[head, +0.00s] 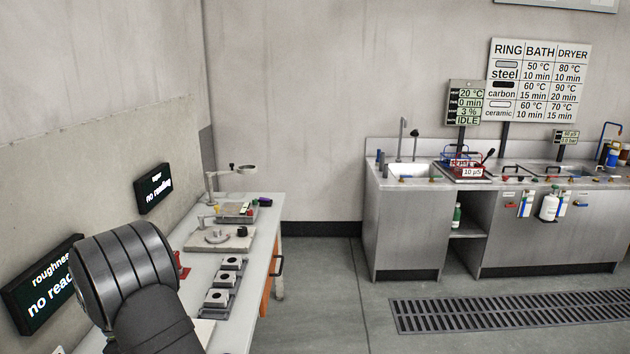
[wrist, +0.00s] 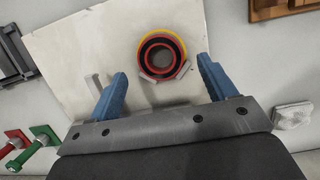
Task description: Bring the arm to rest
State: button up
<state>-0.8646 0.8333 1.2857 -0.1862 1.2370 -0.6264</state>
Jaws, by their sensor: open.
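In the wrist view my gripper (wrist: 160,90) points down over a bench, its two blue fingers spread wide apart with nothing between them. A round piece with yellow, red and black rings (wrist: 162,55) lies beyond the fingertips on a pale sheet or plate (wrist: 85,50); I cannot tell the height between them. In the head view a dark segmented part of my arm stands at the lower left over the bench (head: 262,215). My gripper itself does not show there.
Several grey blocks (head: 217,299) stand in a row on the bench, with a magnifier stand (head: 212,188) farther back. Red (wrist: 18,138) and green (wrist: 44,133) handled items lie left of my gripper. A wall display (head: 40,284) is close to my arm. Steel sinks (head: 408,172) stand across open floor.

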jog(key=x, duration=0.3)
jog(key=shift+d+f, duration=0.15)
jog(key=shift+f, duration=0.2)
notch_tip(320, 180, up, 4)
jog(key=shift+r, duration=0.2)
jog(key=w+d+r, duration=0.3)
jog(key=d+r, duration=0.4)
jog(key=d, duration=0.4)
jog(key=s+a+f+n+t, duration=0.1)
jog(key=s+a+n, duration=0.1)
jog(key=s, duration=0.9)
jog(key=s+a+f+n, duration=0.2)
jog(key=s+n, duration=0.1)
jog(key=s, duration=0.8)
jog(key=shift+m, duration=0.3)
jog(key=s+a+f, duration=0.2)
jog(key=a, duration=0.1)
jog(key=s+a+f, duration=0.2)
jog(key=a, duration=0.1)
jog(key=s+a+f, duration=0.2)
jog(key=a, duration=0.1)
jog(key=shift+a+f, duration=0.1)
jog(key=shift+f, duration=0.2)
